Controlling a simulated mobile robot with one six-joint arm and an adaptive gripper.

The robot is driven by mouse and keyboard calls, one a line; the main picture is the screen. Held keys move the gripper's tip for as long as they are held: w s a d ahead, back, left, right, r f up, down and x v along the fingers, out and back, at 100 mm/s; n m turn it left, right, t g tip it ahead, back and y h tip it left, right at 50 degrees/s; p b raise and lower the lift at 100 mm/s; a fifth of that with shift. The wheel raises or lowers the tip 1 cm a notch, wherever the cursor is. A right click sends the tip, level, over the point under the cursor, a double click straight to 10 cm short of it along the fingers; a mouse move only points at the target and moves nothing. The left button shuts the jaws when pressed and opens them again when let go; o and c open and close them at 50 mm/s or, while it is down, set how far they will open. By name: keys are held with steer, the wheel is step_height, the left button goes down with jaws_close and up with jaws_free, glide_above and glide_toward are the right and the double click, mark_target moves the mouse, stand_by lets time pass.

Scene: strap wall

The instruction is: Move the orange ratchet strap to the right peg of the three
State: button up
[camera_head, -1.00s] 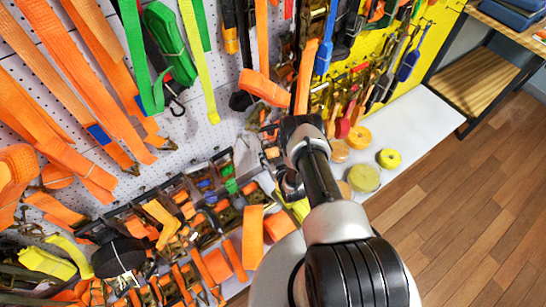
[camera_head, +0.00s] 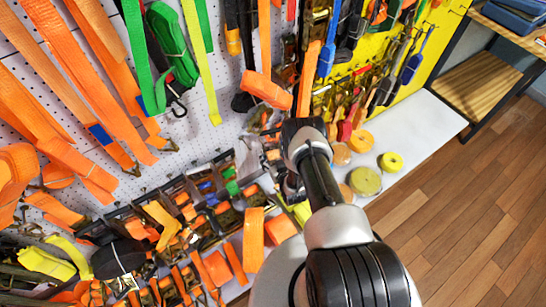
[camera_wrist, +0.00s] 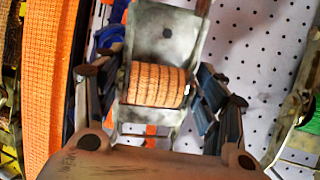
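In the wrist view an orange ratchet strap shows as a ribbed orange webbing spool (camera_wrist: 158,85) in a grey metal ratchet frame (camera_wrist: 165,30). My gripper (camera_wrist: 155,88) has one finger on each side of the spool, close to it. I cannot tell whether the fingers press on the ratchet. In the head view my gripper is mostly hidden behind my own arm, at the pegboard. An orange strap (camera_head: 307,75) hangs just above my arm there; I cannot tell if it is the same one. The three pegs cannot be told apart in these views.
White pegboard (camera_wrist: 255,50) lies behind the ratchet. A wide orange strap (camera_wrist: 45,85) hangs close on the left, and another metal ratchet (camera_wrist: 295,105) on the right. Below in the head view are crowded bins and a white bench (camera_head: 425,125) with tape rolls (camera_head: 365,181).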

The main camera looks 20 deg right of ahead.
steer(key=o, duration=0.4)
steer(key=shift+s+f, duration=0.2)
steer(key=v, duration=1.2)
steer(key=shift+w+r, duration=0.1)
steer(key=shift+r, duration=0.1)
